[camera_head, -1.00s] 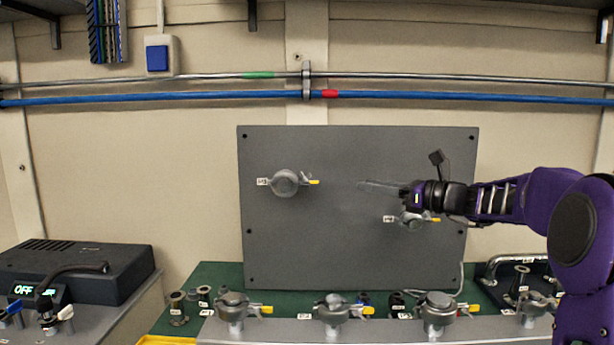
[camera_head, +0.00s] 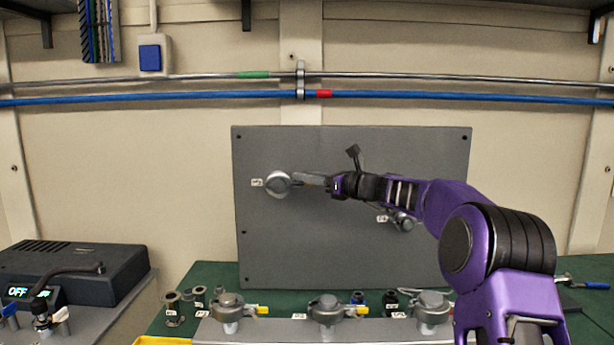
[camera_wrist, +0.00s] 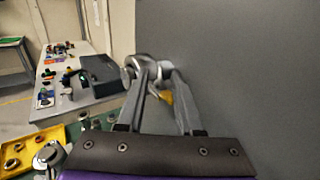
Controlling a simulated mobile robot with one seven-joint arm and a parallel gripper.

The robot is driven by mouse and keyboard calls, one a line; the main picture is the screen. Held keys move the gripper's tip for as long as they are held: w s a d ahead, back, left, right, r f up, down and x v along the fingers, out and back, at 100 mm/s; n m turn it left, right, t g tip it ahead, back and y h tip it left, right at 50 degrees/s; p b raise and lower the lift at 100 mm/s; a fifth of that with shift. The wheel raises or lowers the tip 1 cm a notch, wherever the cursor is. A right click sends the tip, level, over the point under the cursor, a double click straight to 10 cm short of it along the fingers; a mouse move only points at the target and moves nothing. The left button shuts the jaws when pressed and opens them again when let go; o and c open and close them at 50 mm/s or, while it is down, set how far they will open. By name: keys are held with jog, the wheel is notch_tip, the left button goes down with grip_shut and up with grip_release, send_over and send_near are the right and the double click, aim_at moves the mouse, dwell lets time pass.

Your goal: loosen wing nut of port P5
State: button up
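A round grey clamp (camera_head: 278,184) sits on the upper left of the upright grey panel (camera_head: 330,240), with a small label (camera_head: 257,183) that I cannot read clearly. In the head view my gripper (camera_head: 303,179) reaches in from the right and hides most of the clamp's yellow wing nut. In the wrist view the clamp (camera_wrist: 145,62) lies at the fingertips, and the yellow wing nut (camera_wrist: 166,97) shows between the fingers, close to the right one. The fingers of my gripper (camera_wrist: 156,72) stand apart. I cannot see them pressing on the nut.
A second panel clamp (camera_head: 403,223) is partly behind my arm. Several clamps with yellow nuts, such as one at the left (camera_head: 228,302), stand on the bench rail below. A black box (camera_head: 75,270) is at the left. Pipes (camera_head: 200,98) run along the wall above the panel.

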jog(key=shift+w+a, duration=0.1)
grip_shut()
jog(key=shift+r, duration=0.1)
jog(key=shift+w+n+g+y+p, duration=0.15)
jog(key=shift+n+g+y+p, duration=0.35)
jog(key=shift+n+g+p, duration=0.35)
jog(key=shift+w+n+g+y+p, duration=0.15)
jog(key=shift+n+g+y+p, duration=0.4)
jog(key=shift+g, duration=0.5)
